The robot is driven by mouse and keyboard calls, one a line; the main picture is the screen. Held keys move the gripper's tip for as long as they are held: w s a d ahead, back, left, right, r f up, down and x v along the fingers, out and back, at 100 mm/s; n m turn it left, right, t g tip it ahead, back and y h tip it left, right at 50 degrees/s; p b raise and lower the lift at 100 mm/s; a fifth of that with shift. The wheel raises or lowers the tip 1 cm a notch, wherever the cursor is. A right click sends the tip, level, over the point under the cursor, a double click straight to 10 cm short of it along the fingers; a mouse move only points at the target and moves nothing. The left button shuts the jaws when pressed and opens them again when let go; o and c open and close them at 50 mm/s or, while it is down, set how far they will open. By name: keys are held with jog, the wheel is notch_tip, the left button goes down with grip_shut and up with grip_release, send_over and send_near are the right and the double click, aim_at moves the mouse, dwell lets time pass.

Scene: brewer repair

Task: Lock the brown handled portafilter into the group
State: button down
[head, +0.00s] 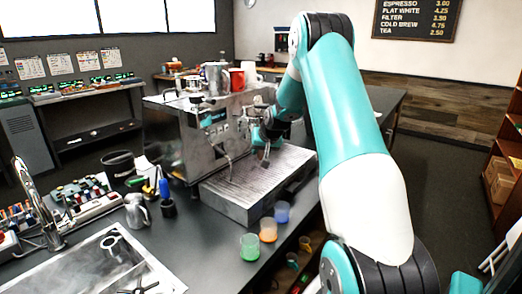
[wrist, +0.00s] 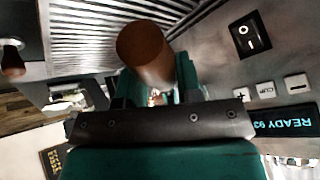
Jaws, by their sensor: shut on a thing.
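The brown handle of the portafilter (wrist: 144,52) shows in the wrist view, pointing away between my jaws. My gripper (wrist: 155,95) is shut on it. The portafilter's basket and the group are hidden in the wrist view, so I cannot tell whether they touch. In the head view my gripper (head: 264,138) is at the front of the steel espresso machine (head: 200,135), above the drip tray side. The portafilter is too small there to make out clearly.
A large ribbed metal tray block (head: 258,180) sits in front of the machine. Green, orange and blue cups (head: 268,230) stand near the counter's front edge. In the wrist view a panel with a power switch (wrist: 250,35), buttons and a "READY" display is close on the right.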

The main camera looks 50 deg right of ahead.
jog(key=shift+d+r, duration=0.1)
jog(key=shift+r, duration=0.05)
dwell(0.3)
jog(key=s+d+n+y+p, duration=0.2)
jog(key=d+n+y+p, duration=0.1)
jog(key=d+n+y, duration=0.2)
jog(key=shift+d+n+p, duration=0.3)
jog(key=shift+d+n, duration=1)
jog(key=shift+n, duration=0.5)
jog(key=c, duration=0.7)
grip_release()
jog(key=shift+s, duration=0.1)
jog(key=v, duration=1.1)
jog(key=b+v, duration=0.1)
jog(key=v, duration=0.5)
jog(key=shift+d, duration=0.3)
